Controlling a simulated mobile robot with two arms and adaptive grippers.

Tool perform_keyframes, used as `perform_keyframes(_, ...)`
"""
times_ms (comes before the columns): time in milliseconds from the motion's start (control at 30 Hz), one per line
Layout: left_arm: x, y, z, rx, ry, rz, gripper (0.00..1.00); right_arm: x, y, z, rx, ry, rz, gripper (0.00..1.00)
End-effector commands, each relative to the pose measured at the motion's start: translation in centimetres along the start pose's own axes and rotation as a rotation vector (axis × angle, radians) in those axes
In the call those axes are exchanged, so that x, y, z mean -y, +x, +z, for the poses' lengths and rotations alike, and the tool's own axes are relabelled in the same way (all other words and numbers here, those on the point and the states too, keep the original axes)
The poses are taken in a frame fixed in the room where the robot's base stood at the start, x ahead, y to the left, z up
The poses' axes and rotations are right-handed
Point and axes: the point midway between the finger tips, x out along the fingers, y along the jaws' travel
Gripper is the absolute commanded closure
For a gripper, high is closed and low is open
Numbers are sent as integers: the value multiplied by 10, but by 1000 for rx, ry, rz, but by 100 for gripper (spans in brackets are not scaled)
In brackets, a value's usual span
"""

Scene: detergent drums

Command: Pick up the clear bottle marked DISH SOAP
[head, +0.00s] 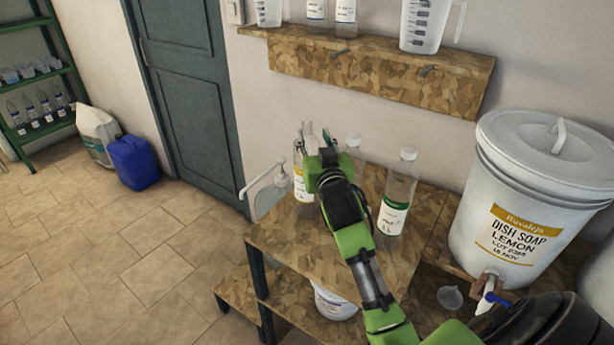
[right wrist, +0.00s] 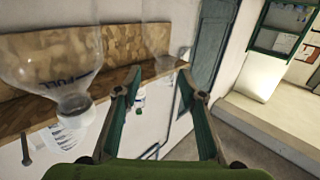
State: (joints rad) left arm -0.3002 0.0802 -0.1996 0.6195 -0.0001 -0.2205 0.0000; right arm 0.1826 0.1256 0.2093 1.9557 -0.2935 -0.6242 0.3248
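Three clear bottles stand on the wooden stand. The left bottle (head: 304,190) has a white and yellow label and is partly hidden behind my right gripper. Another bottle (head: 353,146) stands behind my arm, with its label hidden. The right bottle (head: 398,192) has a white and green label. The bottle lettering is too small to read. My right gripper (head: 318,134) is raised by the left bottle's upper part. In the right wrist view its fingers (right wrist: 158,88) are apart, with nothing held between them. My left gripper is out of view.
A white drum (head: 514,190) labelled DISH SOAP LEMON stands at right, with a tap low down. A wall shelf (head: 385,82) holds a measuring jug (head: 425,24) and bottles.

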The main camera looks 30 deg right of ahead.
Motion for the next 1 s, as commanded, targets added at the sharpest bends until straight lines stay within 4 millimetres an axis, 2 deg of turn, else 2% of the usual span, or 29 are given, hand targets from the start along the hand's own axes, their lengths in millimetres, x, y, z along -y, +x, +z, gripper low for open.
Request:
perform_keyframes(167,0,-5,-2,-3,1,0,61,2,10,-2,1,0,0,63)
perform_keyframes(500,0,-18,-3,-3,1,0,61,8,50,-1,1,-1,0,63)
perform_keyframes(833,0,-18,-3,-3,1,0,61,8,54,0,1,-1,-1,63)
perform_keyframes(967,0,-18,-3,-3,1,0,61,8,54,1,1,-1,-1,96)
perform_keyframes(1000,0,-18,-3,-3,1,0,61,8,54,1,1,-1,-1,100)
